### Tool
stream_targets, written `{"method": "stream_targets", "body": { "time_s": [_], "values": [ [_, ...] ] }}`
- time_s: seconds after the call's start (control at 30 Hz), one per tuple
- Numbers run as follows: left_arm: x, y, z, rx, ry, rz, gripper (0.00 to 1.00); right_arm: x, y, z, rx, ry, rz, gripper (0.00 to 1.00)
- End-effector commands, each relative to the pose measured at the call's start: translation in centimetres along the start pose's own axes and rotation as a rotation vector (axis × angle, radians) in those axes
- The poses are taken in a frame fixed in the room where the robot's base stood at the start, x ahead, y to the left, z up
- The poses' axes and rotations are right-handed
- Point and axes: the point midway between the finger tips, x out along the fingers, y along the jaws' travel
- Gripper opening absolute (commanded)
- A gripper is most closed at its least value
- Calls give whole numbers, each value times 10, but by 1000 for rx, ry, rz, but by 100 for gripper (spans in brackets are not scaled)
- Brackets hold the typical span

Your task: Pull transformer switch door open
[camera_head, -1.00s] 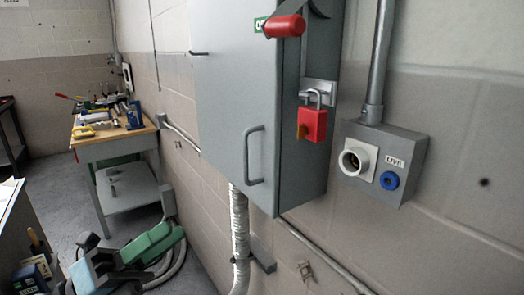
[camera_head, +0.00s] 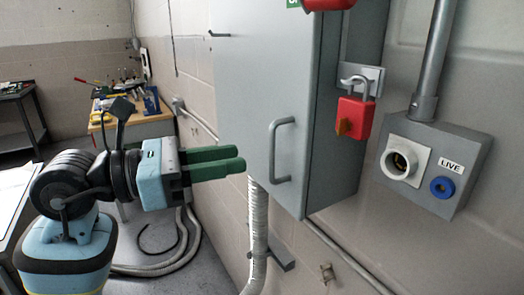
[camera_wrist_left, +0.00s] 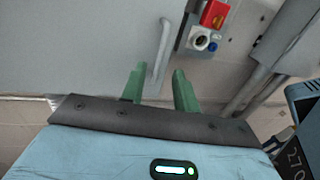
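The grey transformer switch door (camera_head: 255,90) hangs on the wall box and looks shut. Its grey bar handle (camera_head: 273,150) is near the lower right of the door; it also shows in the left wrist view (camera_wrist_left: 163,50). My left gripper (camera_head: 241,159) has green fingers and is empty, left of the handle and apart from it. In the left wrist view its fingers (camera_wrist_left: 159,78) are spread, with the handle showing beyond the gap between them. A red padlock (camera_head: 355,112) hangs on the box's right side. My right gripper is out of view.
A grey socket box (camera_head: 470,150) marked LIVE is on the wall at right, with a conduit (camera_head: 437,60) above it. A silvery hose (camera_head: 257,220) runs down below the cabinet. A workbench (camera_head: 150,128) with tools stands at back left.

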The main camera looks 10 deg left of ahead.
Motion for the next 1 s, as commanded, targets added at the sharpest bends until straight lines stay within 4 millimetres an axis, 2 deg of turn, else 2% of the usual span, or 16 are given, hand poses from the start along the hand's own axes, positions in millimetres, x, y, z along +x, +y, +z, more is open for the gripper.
{"method": "stream_targets", "body": {
  "time_s": [0.2, 0.4, 0.77, 1.0],
  "values": [
    [34, -2, 3, 0, -4, -4, 30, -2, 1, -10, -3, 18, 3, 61],
    [54, -1, 2, -1, -3, -3, 30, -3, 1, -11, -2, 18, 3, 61],
    [59, -1, 0, -1, -1, -2, 30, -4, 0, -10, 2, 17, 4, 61],
    [59, -1, 0, -1, -1, -2, 0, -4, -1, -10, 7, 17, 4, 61]
  ]
}}
